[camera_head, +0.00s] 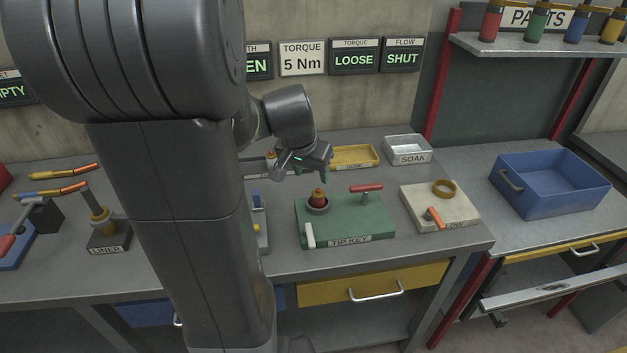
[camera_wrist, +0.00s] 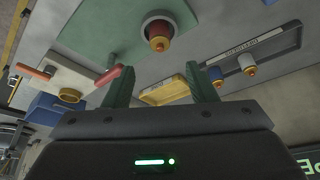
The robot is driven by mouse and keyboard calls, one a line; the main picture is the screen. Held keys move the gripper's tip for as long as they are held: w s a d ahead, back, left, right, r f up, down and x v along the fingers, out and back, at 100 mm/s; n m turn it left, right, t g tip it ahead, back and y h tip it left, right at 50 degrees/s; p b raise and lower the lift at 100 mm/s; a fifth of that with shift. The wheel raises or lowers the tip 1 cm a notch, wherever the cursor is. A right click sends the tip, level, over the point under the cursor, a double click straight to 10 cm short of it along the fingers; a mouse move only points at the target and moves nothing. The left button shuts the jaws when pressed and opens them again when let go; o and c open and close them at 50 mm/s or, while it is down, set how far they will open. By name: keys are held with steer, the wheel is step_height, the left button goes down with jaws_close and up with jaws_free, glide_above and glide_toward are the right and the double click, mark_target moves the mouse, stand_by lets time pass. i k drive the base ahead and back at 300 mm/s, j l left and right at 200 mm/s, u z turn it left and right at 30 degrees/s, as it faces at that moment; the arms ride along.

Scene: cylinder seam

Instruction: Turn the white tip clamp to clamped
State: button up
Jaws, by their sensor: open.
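The white tip clamp (camera_head: 309,235) is a small white lever at the front left corner of the green TIP KEY board (camera_head: 347,226). It stands roughly upright and leans slightly. Behind it a copper-orange tip (camera_head: 319,196) sits in a grey ring, which also shows in the wrist view (camera_wrist: 158,35). A red-handled key (camera_head: 366,188) stands at the board's back right. My gripper (camera_head: 303,172) is open and empty above the back of the board, apart from the clamp. The wrist view shows its two green fingers (camera_wrist: 158,82) spread; I cannot make out the clamp there.
The FLOW block (camera_head: 455,209) with an orange lever lies right of the board. A yellow tray (camera_head: 354,156) and the SOAK tray (camera_head: 407,148) stand behind. A blue bin (camera_head: 552,183) is farther right. The wall sign (camera_head: 354,58) reads TORQUE LOOSE.

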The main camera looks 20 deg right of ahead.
mark_target(310, 237)
steer(key=j+z, duration=0.5)
steer(key=z, duration=0.25)
steer(key=j+z, duration=0.35)
steer(key=l, duration=0.1)
